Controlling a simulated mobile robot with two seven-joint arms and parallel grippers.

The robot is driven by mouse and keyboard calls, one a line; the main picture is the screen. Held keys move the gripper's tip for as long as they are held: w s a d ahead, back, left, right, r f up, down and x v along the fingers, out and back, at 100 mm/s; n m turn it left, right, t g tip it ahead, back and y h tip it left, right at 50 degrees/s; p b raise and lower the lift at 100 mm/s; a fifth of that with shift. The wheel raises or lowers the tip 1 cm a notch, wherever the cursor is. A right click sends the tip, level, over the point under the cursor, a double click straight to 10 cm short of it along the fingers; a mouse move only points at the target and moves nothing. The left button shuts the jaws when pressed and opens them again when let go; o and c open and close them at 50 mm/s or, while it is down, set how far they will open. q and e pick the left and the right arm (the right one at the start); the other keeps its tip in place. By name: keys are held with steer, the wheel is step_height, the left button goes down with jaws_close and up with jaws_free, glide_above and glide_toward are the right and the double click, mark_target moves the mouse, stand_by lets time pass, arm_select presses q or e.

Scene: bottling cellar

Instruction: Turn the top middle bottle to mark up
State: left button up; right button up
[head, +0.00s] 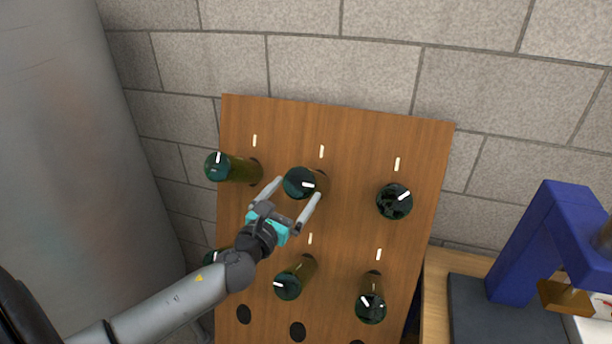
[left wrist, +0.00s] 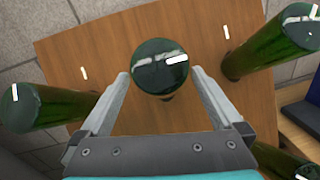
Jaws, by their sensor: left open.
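The top middle bottle (head: 299,183) sticks out of the wooden rack board (head: 350,132), its dark green base facing me. The white mark on its base points right, roughly sideways, in the head view; a white line (head: 321,151) is on the board above it. My left gripper (head: 297,190) is open, with one finger on each side of the bottle. In the left wrist view the bottle's base (left wrist: 158,68) lies between the fingertips (left wrist: 160,75), and the mark sits right of its centre. Contact with the fingers is hard to tell. My right gripper is not in view.
The top left bottle (head: 231,168) and top right bottle (head: 394,202) flank it. Lower bottles (head: 292,280) (head: 371,302) stick out below, one partly behind my arm. Empty holes (head: 297,332) lie at the bottom. A blue stand (head: 530,240) is at right.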

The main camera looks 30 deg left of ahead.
arm_select(q)
steer(key=shift+w+a, duration=0.2)
steer(key=shift+w, duration=1.4)
steer(key=shift+w+a, duration=0.15)
steer(key=shift+w, duration=1.45)
steer(key=c, duration=1.1)
